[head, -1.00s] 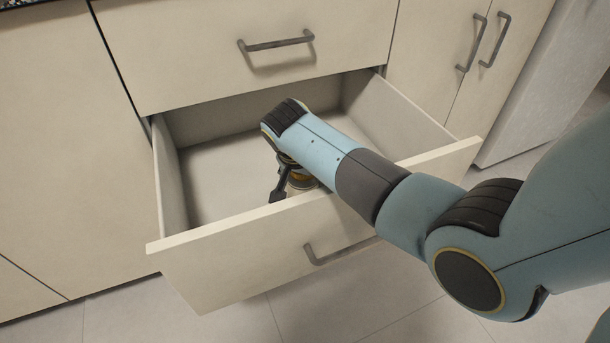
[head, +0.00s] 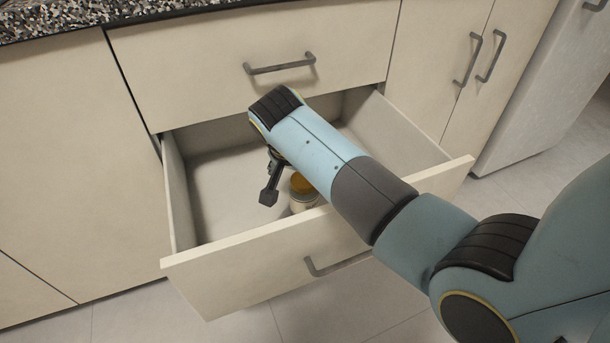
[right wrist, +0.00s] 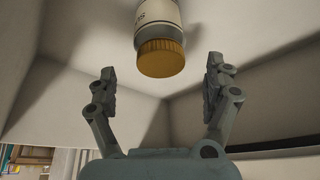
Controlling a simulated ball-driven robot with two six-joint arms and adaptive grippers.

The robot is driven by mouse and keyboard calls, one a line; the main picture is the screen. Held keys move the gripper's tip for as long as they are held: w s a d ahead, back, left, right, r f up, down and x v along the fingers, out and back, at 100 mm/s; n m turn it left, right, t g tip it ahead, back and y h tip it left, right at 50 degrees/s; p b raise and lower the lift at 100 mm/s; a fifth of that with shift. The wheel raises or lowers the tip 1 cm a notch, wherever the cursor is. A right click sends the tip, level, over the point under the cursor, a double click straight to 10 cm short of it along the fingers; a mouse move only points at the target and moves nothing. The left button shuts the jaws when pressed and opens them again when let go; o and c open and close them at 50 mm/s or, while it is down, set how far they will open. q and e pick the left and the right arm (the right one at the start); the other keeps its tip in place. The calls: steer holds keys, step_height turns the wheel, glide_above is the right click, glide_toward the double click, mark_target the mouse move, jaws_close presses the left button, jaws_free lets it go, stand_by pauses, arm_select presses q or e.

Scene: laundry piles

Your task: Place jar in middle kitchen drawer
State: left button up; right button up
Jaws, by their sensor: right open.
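The jar (head: 302,193) has an orange lid and a pale label. It stands upright on the floor of the open middle drawer (head: 225,262), near its front panel, partly hidden by my right arm. In the right wrist view the jar (right wrist: 160,58) lies beyond the fingertips, lid toward the gripper and apart from both fingers. My right gripper (head: 272,180) is open and empty inside the drawer space, just left of the jar in the head view; its other finger is hidden there. Both fingers of the gripper (right wrist: 160,72) show spread in the right wrist view. My left gripper is not in view.
A closed drawer with a grey handle (head: 280,65) sits above the open one. The speckled countertop (head: 60,20) is at top left. Cabinet doors (head: 455,60) and a light appliance (head: 540,90) stand at right. The left part of the drawer floor is bare.

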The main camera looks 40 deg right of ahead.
steer(key=shift+p+v, duration=0.4)
steer(key=shift+v, duration=1.25)
